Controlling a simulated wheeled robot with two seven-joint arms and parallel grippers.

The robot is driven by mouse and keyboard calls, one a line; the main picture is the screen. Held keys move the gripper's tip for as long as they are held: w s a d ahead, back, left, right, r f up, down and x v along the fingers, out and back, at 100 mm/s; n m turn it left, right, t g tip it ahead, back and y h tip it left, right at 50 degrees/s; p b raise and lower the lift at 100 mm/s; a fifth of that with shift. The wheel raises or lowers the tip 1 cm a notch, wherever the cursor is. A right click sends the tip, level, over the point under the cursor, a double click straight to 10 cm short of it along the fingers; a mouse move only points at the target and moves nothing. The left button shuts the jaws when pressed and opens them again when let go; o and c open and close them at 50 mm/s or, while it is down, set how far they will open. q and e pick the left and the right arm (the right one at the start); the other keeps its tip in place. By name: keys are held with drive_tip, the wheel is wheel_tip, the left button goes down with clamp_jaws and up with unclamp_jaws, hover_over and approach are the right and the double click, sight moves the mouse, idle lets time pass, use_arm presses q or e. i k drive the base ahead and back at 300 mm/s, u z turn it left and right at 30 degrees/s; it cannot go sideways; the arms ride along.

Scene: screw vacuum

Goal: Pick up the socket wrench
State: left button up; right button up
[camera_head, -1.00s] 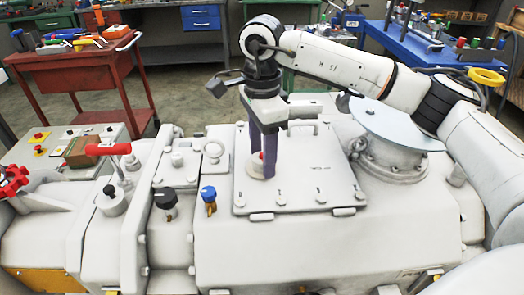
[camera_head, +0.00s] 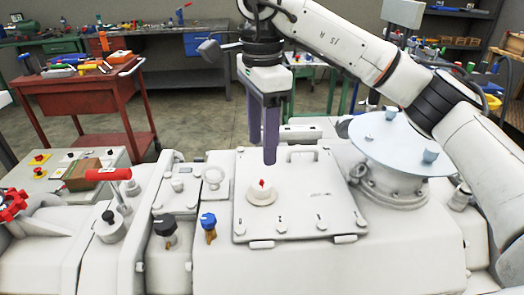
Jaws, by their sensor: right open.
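I cannot make out a socket wrench for certain in the head view; the tools on the red cart are too small to tell apart. My right gripper (camera_head: 264,150) points down, with long purple fingers above the square cover plate (camera_head: 315,210). It is open and holds nothing visible. Its fingertips are above and behind a round white knob with a red tip (camera_head: 262,192) on the plate, apart from it. My left gripper is not in view.
A red cart (camera_head: 95,98) with several tools stands at the back left. A red-handled valve (camera_head: 108,175) and blue-topped knob (camera_head: 208,225) rise from the white machine. A round disc (camera_head: 400,145) bears small grey-blue pieces. A workbench (camera_head: 190,28) stands behind.

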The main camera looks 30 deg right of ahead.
sight(110, 175)
drive_tip(key=k, duration=1)
